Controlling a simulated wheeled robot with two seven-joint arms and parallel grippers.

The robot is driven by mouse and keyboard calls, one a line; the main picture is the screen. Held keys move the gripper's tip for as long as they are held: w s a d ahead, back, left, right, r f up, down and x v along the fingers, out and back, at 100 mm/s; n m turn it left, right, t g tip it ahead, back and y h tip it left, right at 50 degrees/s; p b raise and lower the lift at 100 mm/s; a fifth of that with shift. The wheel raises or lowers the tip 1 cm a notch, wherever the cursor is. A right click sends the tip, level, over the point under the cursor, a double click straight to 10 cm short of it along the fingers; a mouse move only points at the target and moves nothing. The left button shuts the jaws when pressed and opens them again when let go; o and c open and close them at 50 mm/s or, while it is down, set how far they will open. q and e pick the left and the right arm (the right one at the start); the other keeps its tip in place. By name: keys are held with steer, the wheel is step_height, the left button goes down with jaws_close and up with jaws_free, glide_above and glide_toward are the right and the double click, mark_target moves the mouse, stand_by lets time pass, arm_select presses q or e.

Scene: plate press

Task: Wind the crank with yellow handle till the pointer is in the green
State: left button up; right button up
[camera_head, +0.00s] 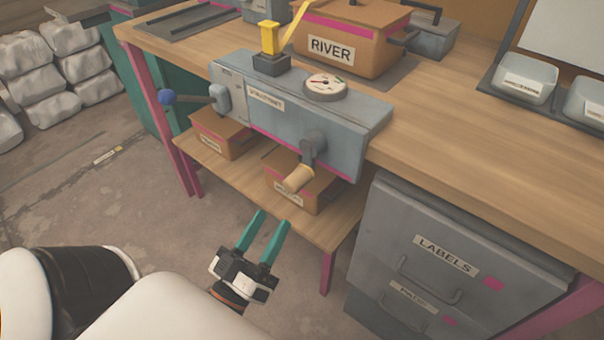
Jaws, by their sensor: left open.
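A grey machine (290,108) is at the front edge of the wooden bench. A crank with a dull yellow, tan-looking handle (297,179) sticks out from its front, with the handle hanging low. A round dial (326,86) is on top of the machine; its face is too small to tell where the pointer stands against the green. My left gripper (272,219) is open and empty, its teal fingers pointing up toward the crank. It shows below and left of the handle in the picture, apart from it. My right gripper is not in view.
A blue-knobbed lever (168,97) juts from the machine's left end. A yellow part (269,40) stands on its top. A RIVER box (352,38) sits behind. Boxes (222,138) lie on the lower shelf (258,188). A grey drawer cabinet (440,240) stands at the right.

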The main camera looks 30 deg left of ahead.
mark_target(289, 190)
arm_select(q)
steer(key=x, duration=1)
steer(key=shift+w, duration=0.1)
steer(key=shift+c, duration=0.2)
jaws_close()
